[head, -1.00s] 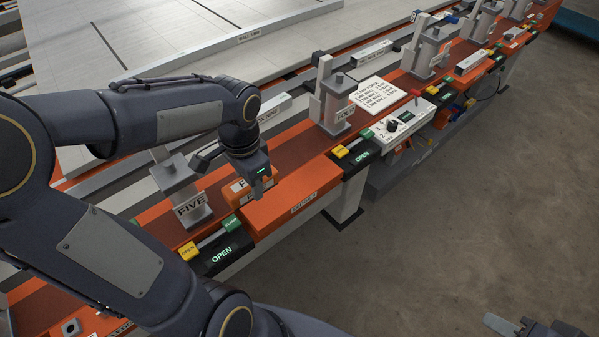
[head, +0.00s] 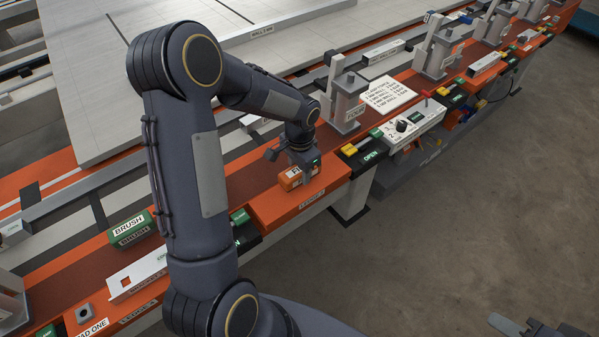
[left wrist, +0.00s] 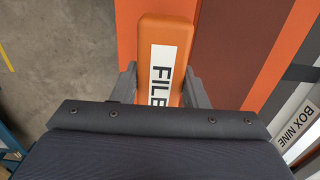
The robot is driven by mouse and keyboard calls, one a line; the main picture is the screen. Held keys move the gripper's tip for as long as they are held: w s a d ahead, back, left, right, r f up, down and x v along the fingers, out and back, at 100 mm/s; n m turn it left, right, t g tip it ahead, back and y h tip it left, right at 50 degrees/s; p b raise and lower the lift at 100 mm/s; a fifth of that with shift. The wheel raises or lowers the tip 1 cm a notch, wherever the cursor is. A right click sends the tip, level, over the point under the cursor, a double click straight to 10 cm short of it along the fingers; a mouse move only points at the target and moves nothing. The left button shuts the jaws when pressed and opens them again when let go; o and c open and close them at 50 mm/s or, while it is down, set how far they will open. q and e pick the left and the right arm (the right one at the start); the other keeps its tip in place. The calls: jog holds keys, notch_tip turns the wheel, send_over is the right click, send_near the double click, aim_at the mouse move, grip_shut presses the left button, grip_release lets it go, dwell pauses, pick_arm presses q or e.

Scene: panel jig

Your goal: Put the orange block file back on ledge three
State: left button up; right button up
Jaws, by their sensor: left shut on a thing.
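The orange block file (head: 291,181) is held in my left gripper (head: 303,160). It is at the back of an orange ledge (head: 280,209) on the rail's front edge; the ledge's small label is hard to read. In the left wrist view the file (left wrist: 166,32) lies lengthwise between the two fingers, with its white FILE label facing the camera. I cannot tell whether its underside touches the ledge or rail. Part of what looks like my right gripper (head: 530,328) shows at the bottom right, cut off by the frame.
A grey clamp (head: 347,105) and a yellow-and-black OPEN switch (head: 368,156) stand to the right. A green BRUSH block (head: 130,230) and a white plate (head: 140,274) lie to the left. BOX NINE (left wrist: 299,122) shows in the left wrist view. Open floor lies in front.

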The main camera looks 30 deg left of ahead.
pick_arm(q)
jog(key=shift+f, duration=0.85)
jog(key=shift+f, duration=0.2)
jog(key=o, duration=1)
jog(key=shift+o, duration=0.2)
jog(key=shift+r, duration=0.1)
